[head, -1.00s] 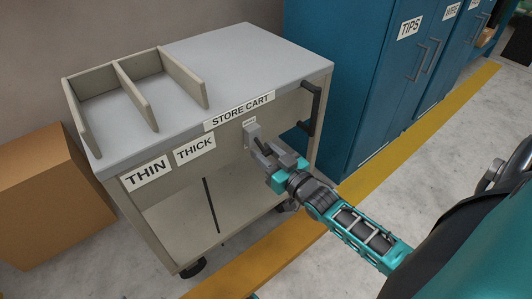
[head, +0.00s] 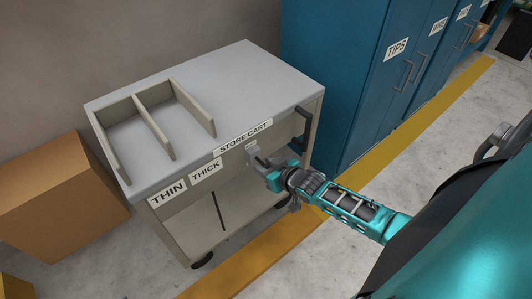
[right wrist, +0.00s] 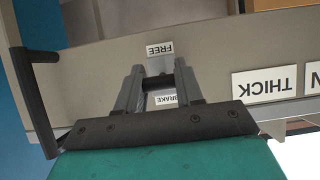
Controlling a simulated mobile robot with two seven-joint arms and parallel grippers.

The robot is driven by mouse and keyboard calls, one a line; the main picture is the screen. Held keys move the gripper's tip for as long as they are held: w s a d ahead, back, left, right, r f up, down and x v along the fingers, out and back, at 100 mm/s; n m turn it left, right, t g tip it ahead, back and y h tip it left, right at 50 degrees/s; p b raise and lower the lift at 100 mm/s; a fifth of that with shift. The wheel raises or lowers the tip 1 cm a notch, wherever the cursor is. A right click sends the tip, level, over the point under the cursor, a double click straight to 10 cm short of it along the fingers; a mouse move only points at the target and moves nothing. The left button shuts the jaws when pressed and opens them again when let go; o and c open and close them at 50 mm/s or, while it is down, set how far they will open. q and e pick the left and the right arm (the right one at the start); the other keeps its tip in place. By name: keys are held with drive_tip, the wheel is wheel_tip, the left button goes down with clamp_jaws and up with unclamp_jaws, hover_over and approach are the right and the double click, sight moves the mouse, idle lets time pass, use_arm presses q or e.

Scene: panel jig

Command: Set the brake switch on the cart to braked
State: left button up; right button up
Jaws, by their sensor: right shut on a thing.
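The store cart (head: 215,92) has a grey top and a beige front. Its brake switch is on the front panel, below the STORE CART label (head: 243,137). My right gripper (head: 258,161) is at this switch, with its fingers pointing into the panel. In the right wrist view, my right gripper (right wrist: 160,88) is shut on the switch lever, which is mostly hidden between the fingers. An upside-down FREE label (right wrist: 160,49) shows beyond the fingertips. A partly covered BRAKE label (right wrist: 163,99) shows between the fingers. The lever's exact position cannot be told. My left gripper is out of view.
A dark handle (head: 305,127) is on the cart's right end; it also shows in the right wrist view (right wrist: 33,95). Blue cabinets (head: 340,80) stand behind on the right. A cardboard box (head: 60,190) stands left of the cart. A yellow floor line (head: 270,250) runs in front.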

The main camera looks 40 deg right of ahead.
wheel_tip(320, 180, up, 2)
drive_tip(key=g+p, duration=0.2)
drive_tip(key=p, duration=0.2)
drive_tip(key=shift+w+g+p, duration=0.15)
drive_tip(key=shift+g+p, duration=0.15)
drive_tip(key=shift+g, duration=0.1)
drive_tip(key=shift+w+r+g+p, duration=0.1)
drive_tip(key=shift+g+p, duration=0.9)
drive_tip(key=shift+p, duration=0.1)
drive_tip(key=o, duration=1)
drive_tip(key=shift+o, duration=0.2)
drive_tip(key=v, duration=1.2)
drive_tip(key=shift+s+r, duration=0.25)
drive_tip(key=shift+r, duration=0.1)
drive_tip(key=shift+a, duration=0.15)
